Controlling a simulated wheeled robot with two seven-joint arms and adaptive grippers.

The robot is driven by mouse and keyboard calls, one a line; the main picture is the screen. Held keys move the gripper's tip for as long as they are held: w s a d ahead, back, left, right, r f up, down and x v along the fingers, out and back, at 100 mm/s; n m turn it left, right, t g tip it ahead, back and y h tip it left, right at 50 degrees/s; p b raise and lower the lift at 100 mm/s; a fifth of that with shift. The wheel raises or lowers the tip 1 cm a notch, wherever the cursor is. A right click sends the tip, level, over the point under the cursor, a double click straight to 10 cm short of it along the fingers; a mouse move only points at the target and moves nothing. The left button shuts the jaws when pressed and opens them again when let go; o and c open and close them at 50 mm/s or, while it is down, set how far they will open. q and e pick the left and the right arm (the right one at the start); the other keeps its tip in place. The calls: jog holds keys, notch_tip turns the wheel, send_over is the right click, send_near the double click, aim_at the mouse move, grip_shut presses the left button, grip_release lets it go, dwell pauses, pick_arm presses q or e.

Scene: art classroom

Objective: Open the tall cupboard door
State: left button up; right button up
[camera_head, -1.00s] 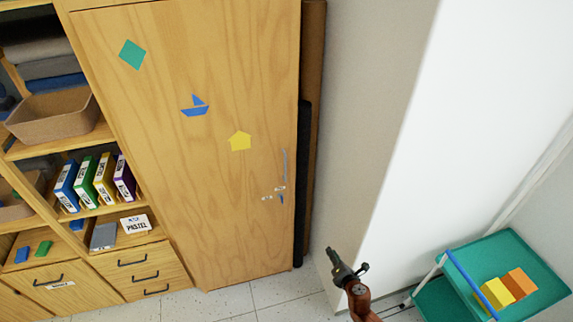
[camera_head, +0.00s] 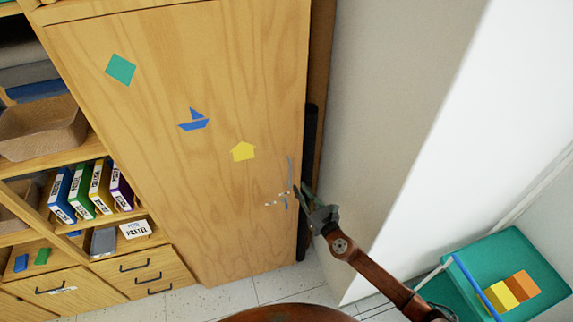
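The tall cupboard door (camera_head: 180,90) is light wood with a green diamond, a blue boat and a yellow house shape on it. It looks shut. A thin grey vertical handle (camera_head: 290,171) sits near its right edge, with small marks just below it. My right gripper (camera_head: 302,190) is right of and slightly below the handle, near the door's right edge. Its fingers seem parted, with nothing seen between them; whether it touches the door I cannot tell. My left gripper is not in view.
Open shelves with binders (camera_head: 90,188) and a basket (camera_head: 42,125) stand left of the door, above drawers. A dark rolled item (camera_head: 309,140) stands between cupboard and wall.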

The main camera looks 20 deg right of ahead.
send_over(290, 186)
jog(key=shift+w+d+r, duration=0.15)
jog(key=shift+d, duration=0.05)
jog(key=shift+w, duration=0.15)
jog(key=c, duration=0.3)
grip_shut()
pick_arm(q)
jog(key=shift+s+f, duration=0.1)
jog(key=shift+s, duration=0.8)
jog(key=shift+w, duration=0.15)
